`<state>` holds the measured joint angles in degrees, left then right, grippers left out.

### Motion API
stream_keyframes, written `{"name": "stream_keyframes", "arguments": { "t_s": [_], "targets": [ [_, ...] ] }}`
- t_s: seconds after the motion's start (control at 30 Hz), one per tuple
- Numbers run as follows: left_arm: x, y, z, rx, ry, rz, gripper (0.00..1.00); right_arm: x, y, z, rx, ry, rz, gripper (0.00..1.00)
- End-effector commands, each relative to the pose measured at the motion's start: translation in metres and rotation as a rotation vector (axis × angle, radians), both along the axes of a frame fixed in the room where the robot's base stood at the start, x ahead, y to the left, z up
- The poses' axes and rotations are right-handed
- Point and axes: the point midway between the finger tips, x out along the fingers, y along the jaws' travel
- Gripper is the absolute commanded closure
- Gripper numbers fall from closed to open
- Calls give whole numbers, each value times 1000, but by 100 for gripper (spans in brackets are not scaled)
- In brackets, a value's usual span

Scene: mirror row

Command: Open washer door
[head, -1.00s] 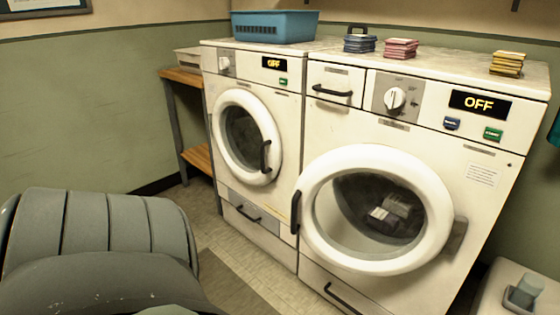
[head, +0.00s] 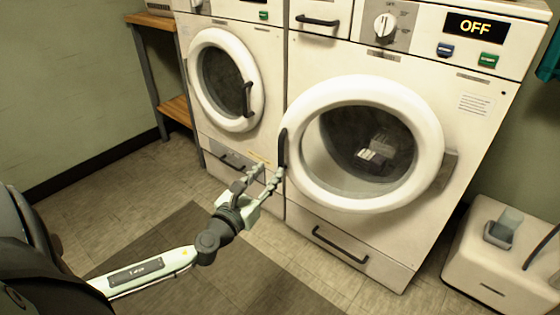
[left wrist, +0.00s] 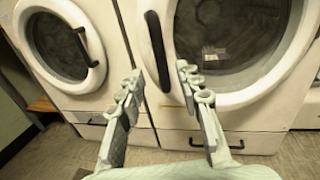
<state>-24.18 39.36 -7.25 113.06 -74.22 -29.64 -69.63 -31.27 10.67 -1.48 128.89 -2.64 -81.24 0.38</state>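The larger right-hand machine has a white round door (head: 425,150) with dark glass; it looks closed. Its black vertical handle (head: 282,150) is on the door's left edge. In the left wrist view the handle (left wrist: 157,46) stands upright beyond and between my fingers. The smaller left-hand machine has a closed round door (head: 197,85) with a black handle (head: 247,99) on its right. My left gripper (head: 260,174) is open and empty, just below and left of the larger door's handle; the fingers (left wrist: 155,88) are spread apart. My right gripper is not in view.
A dark mat (head: 200,245) lies on the tiled floor before the machines. A pale box-like unit (head: 495,265) stands at the lower right. A wooden shelf (head: 175,108) is at the left. Drawer handles (head: 340,245) stick out below the doors. The display (head: 475,27) reads OFF.

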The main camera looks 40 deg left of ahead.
Motion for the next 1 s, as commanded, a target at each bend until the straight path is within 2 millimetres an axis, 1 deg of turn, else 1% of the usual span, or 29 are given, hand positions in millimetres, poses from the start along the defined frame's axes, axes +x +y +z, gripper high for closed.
{"name": "stream_keyframes", "arguments": {
  "t_s": [0.07, 0.2, 0.4, 0.5, 0.63, 0.87, 1.0],
  "targets": [
    [8, -1, 4, 36, -5, -12, 65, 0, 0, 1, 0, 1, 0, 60],
    [30, 2, 6, 34, -7, -10, 65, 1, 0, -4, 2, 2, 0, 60],
    [60, 7, 4, 30, -5, -7, 65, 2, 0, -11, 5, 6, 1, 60],
    [70, 8, 3, 29, -3, -9, 65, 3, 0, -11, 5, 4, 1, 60],
    [75, 9, 3, 29, -3, -9, 65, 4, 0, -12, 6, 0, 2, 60],
    [76, 9, 2, 29, -2, -8, 65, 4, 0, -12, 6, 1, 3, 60],
    [76, 9, 2, 28, -2, -8, 81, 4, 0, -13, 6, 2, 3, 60]
  ]
}}
